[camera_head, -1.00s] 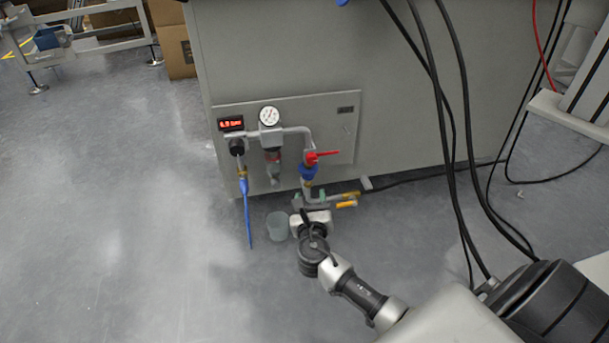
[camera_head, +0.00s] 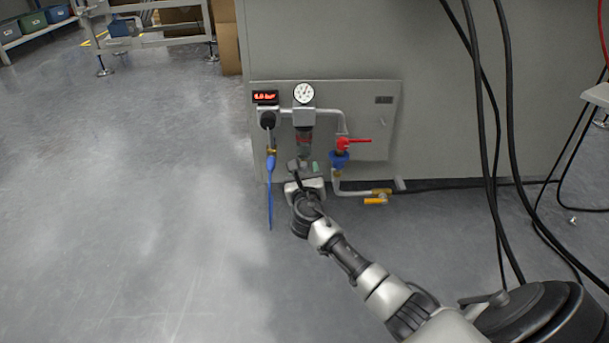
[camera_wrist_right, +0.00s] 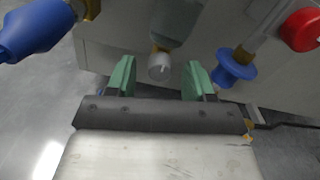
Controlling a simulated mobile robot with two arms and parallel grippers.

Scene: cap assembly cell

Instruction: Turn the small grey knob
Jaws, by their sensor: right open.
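The small grey knob (camera_wrist_right: 158,66) sits at the bottom end of the filter bowl (camera_wrist_right: 178,22) in the right wrist view, with a light mark on its face. My right gripper (camera_wrist_right: 160,77) is open, its two green fingers standing left and right of the knob with a gap on each side. In the head view, my right gripper (camera_head: 304,166) is just below the filter bowl (camera_head: 304,141) on the panel. The knob is hard to make out there. My left gripper is not in view.
A blue hose (camera_head: 270,195) hangs left of the gripper. A blue valve body with a red handle (camera_head: 355,141) stands right, above a yellow-handled valve (camera_head: 376,201). A gauge (camera_head: 304,94) and red display (camera_head: 265,97) sit above. Black cables (camera_head: 487,130) hang at right; the left floor is clear.

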